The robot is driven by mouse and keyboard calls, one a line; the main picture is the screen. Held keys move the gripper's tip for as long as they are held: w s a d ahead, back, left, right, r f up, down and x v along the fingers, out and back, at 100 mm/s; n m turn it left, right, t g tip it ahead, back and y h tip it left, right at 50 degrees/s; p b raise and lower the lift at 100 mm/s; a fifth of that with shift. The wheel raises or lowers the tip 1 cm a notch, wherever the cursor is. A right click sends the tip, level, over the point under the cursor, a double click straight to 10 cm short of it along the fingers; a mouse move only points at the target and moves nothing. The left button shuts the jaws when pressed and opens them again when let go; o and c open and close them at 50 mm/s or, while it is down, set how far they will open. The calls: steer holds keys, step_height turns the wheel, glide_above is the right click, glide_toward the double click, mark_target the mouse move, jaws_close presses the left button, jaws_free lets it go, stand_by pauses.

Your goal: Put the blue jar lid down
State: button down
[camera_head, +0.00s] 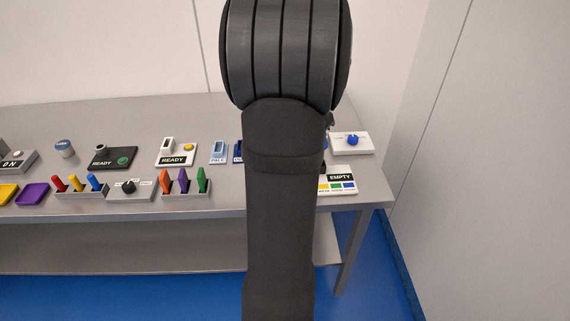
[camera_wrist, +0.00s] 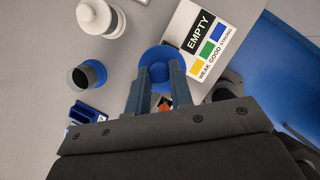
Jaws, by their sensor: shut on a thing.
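The blue jar lid (camera_wrist: 160,57) is a round blue disc with a raised middle, seen in the wrist view. My gripper (camera_wrist: 158,80) is shut on it, one finger on each side. The lid appears to be above the grey table; the gap beneath it cannot be judged. A small open round vessel (camera_wrist: 86,76) with a dark inside stands to its left. In the head view my arm hides the gripper and most of the area around it.
A white panel marked EMPTY (camera_wrist: 202,45) lies close right of the lid; it also shows in the head view (camera_head: 337,179). A white round object (camera_wrist: 97,17) stands at upper left. A white box with a blue knob (camera_head: 352,141) is at the table's right end. Coloured pegs (camera_head: 183,181) stand in front.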

steer(key=shift+s+f+n, duration=0.15)
steer(key=shift+s+f, duration=0.1)
steer(key=shift+s, duration=0.25)
steer(key=shift+s+f+n, duration=0.15)
steer(key=shift+s+f, duration=0.1)
steer(key=shift+s, duration=0.25)
steer(key=w+a+f, duration=0.2)
steer(key=a, duration=0.1)
steer(key=w+a+f, duration=0.2)
steer(key=a, duration=0.1)
steer(key=w+a+f, duration=0.2)
steer(key=a+f, duration=0.1)
steer(key=shift+w+a+f, duration=0.1)
steer(key=shift+w+a, duration=0.1)
steer(key=shift+f, duration=1.95)
steer(key=shift+f, duration=0.15)
steer(key=c, duration=1.3)
jaws_free()
steer(key=v, duration=1.2)
steer(key=shift+s+d, duration=0.15)
